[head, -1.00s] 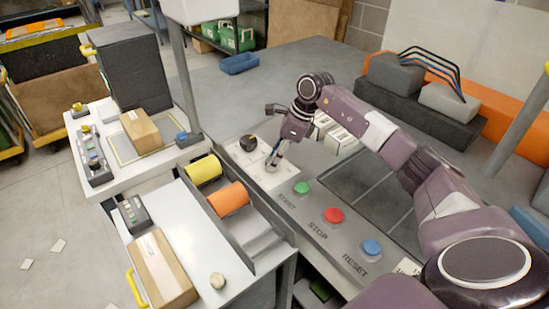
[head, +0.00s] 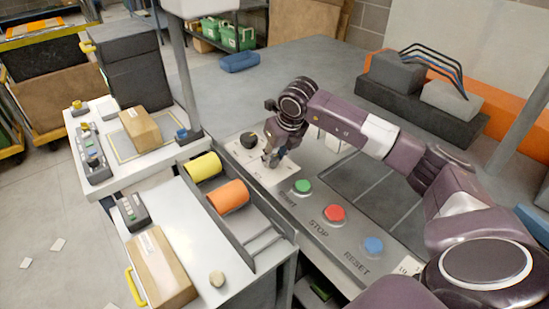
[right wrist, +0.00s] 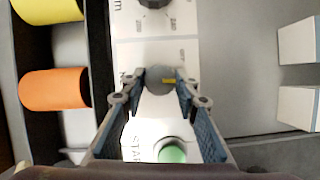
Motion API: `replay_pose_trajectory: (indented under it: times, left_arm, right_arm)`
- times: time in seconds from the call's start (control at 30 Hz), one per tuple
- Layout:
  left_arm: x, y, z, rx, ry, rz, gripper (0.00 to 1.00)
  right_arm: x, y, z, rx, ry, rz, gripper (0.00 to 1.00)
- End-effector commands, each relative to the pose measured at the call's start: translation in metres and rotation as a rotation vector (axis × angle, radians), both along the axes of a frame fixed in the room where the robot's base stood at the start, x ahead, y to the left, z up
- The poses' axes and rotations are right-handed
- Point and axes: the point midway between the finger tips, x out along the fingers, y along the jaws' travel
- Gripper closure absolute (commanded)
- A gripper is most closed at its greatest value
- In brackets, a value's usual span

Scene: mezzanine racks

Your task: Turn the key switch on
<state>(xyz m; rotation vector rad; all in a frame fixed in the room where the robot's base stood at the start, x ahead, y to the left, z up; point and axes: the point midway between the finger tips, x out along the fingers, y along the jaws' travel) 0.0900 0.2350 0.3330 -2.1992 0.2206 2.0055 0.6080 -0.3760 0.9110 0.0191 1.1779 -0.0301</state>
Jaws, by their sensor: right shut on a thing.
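The key switch (right wrist: 158,76) shows in the right wrist view as a grey round piece with a small yellow mark, set on a white panel (right wrist: 188,52). My right gripper (right wrist: 161,88) has its fingertips on both sides of it and is closed on it. In the head view, my right gripper (head: 270,160) reaches down onto the white panel, and the hand hides most of the key switch. My left gripper is in neither current view.
A black knob (head: 249,141) sits just beyond the switch. Green START (head: 302,187), red STOP (head: 334,214) and blue RESET (head: 373,246) buttons line the console nearer me. Yellow (head: 203,167) and orange (head: 228,197) rolls lie to the left.

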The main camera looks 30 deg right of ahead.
Motion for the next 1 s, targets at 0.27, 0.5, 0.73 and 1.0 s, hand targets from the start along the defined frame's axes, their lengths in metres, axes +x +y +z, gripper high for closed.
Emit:
replay_pose_trajectory:
  times: [0.27,0.5,0.73,1.0]
  left_arm:
    - [0.0,0.0,-0.013,0.0,0.0,0.0,0.6]
    - [0.0,0.0,-0.02,0.0,0.0,0.0,0.6]
    - [0.0,0.0,-0.025,0.0,0.0,0.0,0.6]
    - [0.0,0.0,-0.027,0.0,0.0,0.001,0.6]
  right_arm:
    - [0.002,0.002,0.001,0.001,-0.006,-0.261,0.96]
    - [0.003,0.003,0.001,0.002,-0.006,-0.462,0.96]
    - [0.003,0.004,0.002,0.003,-0.006,-0.597,0.96]
    - [0.003,0.003,0.002,0.002,-0.006,-0.677,0.96]
